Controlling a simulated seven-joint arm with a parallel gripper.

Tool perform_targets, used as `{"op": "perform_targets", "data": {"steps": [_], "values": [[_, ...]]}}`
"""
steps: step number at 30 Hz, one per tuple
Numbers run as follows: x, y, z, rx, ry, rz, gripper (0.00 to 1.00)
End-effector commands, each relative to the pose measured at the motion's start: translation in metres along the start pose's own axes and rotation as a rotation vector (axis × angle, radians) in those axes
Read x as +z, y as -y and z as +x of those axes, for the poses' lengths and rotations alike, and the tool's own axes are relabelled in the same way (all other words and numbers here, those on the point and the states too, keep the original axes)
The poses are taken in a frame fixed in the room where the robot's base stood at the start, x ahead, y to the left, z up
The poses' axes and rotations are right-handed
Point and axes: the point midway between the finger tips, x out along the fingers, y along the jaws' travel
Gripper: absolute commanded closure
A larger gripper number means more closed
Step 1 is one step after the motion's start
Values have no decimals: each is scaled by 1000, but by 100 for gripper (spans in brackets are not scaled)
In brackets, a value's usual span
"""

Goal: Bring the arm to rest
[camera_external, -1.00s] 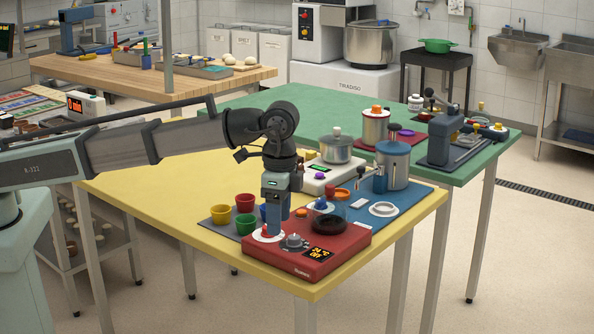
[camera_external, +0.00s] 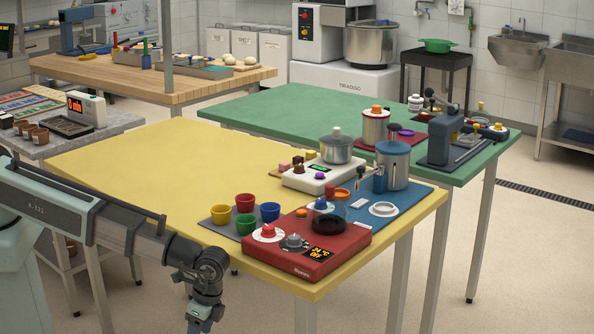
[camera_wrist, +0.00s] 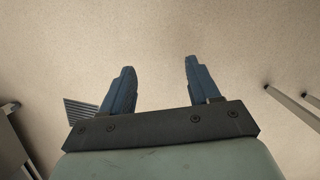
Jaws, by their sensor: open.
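My arm reaches forward from the left edge in the external view, in front of the yellow table (camera_external: 150,190). My gripper (camera_external: 200,331) hangs low at the bottom of that view, its fingers cut off by the frame edge. In the wrist view my gripper (camera_wrist: 160,75) shows two blue fingers spread apart with nothing between them. Beneath them is only bare beige floor (camera_wrist: 160,30).
The yellow table's front edge is close to my arm. On it stand a red heating unit (camera_external: 335,257), several small coloured cups (camera_external: 245,203), a white scale (camera_external: 300,181) with a steel pot (camera_external: 337,150), and a blue canister (camera_external: 392,168). A green table (camera_external: 270,115) stands behind.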

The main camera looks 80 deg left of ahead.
Motion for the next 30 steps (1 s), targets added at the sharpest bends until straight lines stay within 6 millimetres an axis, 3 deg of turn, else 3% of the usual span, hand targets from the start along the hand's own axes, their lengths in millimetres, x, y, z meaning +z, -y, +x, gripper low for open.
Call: {"op": "perform_targets", "data": {"steps": [3, 15, 30], "values": [[27, 11, 39, 12, 35, -44, 39], [117, 32, 148, 50, 138, -177, 39], [249, 25, 250, 103, 269, -337, 39]]}}
